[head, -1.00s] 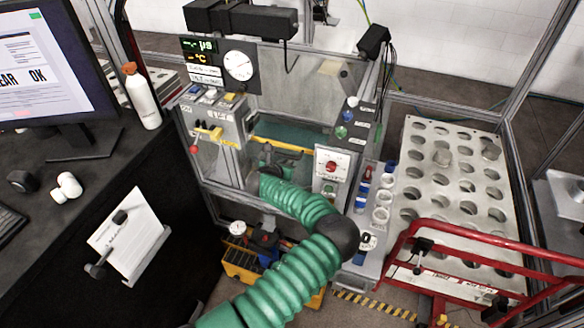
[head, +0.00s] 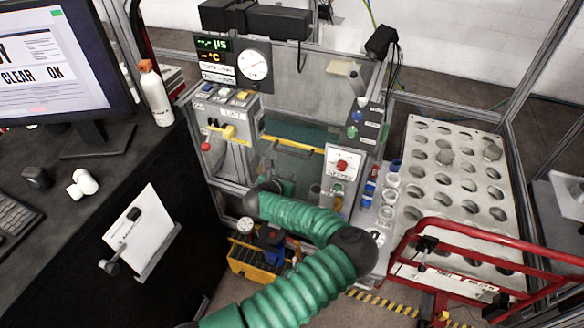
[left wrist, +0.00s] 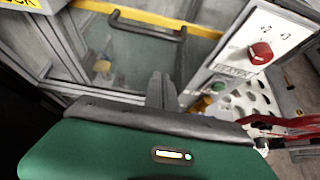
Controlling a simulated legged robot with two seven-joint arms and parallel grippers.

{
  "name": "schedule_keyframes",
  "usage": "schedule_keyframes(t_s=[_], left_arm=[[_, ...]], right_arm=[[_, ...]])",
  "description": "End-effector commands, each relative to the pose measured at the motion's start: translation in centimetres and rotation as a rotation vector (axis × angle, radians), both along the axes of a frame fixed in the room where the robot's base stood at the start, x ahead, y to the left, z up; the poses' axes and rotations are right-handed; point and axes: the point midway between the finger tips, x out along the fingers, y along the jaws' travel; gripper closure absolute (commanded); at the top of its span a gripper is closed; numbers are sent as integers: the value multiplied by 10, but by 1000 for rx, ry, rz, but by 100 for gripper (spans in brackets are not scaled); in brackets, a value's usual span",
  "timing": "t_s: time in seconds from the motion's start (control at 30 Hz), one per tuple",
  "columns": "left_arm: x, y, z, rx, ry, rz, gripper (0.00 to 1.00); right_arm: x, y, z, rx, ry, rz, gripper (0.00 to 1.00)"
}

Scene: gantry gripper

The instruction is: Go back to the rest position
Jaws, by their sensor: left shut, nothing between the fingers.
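My left arm, in a green ribbed sleeve, comes up from the bottom of the head view and bends left at a dark elbow. Its gripper (head: 268,168) is small and partly hidden, in front of the machine's glass door. In the left wrist view my left gripper (left wrist: 159,88) is shut and empty, its dark fingers together below the door handle (left wrist: 148,24). The fingers look clear of the handle. My right gripper is in neither view.
A control panel with a red knob (left wrist: 261,53) is right of the gripper. A yellow-and-black toolbox (head: 250,262) stands below the arm. A red rail (head: 470,240) and a perforated rack (head: 455,190) are at right. A dark desk with a monitor (head: 55,60) is at left.

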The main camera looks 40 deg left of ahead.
Motion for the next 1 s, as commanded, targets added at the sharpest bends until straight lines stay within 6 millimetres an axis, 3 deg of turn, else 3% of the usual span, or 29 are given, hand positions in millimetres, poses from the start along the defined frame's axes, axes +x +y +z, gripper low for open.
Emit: schedule_keyframes(t_s=[0.23,0.33,0.47,0.53,0.67,0.8,0.9,1.0], left_arm=[[-11,-2,5,-3,-1,4,100],[-17,8,5,-90,-29,115,100],[-50,28,-2,-451,-126,540,100],[-77,21,-12,-721,-178,835,100],[-121,-31,-19,-1186,-221,1339,100],[-167,-116,4,-1556,-195,1812,100],[-202,-168,32,-1690,-170,2085,100],[-234,-199,52,-1729,-171,2272,100]], right_arm=[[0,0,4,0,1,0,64],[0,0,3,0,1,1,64],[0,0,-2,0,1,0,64],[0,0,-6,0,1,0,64],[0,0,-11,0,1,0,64],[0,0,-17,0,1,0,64],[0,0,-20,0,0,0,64],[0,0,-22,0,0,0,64]])
